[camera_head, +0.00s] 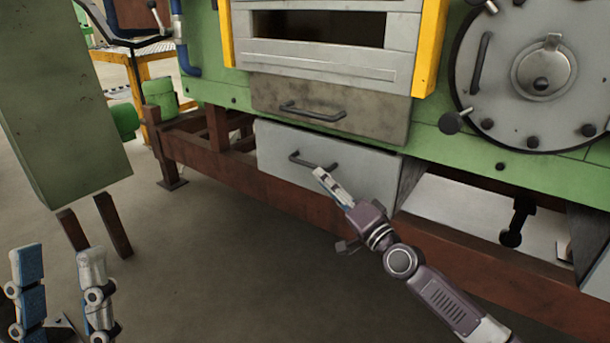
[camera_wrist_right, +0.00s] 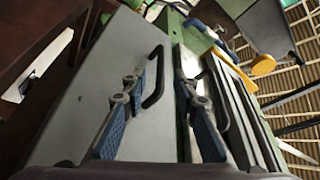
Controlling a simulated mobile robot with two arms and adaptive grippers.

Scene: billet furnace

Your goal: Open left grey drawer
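The left grey drawer (camera_head: 350,168) is a light grey box front low on the green machine, with a black bar handle (camera_head: 312,160). Part of its right side wall shows; I cannot tell how far out it stands. My right gripper (camera_head: 322,178) is at the handle's right end. In the right wrist view, its blue-padded fingers (camera_wrist_right: 163,112) are spread apart, and the handle (camera_wrist_right: 156,78) shows between them, close to the left finger. I cannot tell if they touch. My left gripper (camera_head: 62,280) is open and empty at the lower left, away from the drawer.
A dirtier grey drawer front (camera_head: 345,110) with its own handle sits just above. A brown frame beam (camera_head: 290,205) runs below. A round grey hatch (camera_head: 535,75) is at the right. A green box (camera_head: 60,110) stands at the left. The floor in front is clear.

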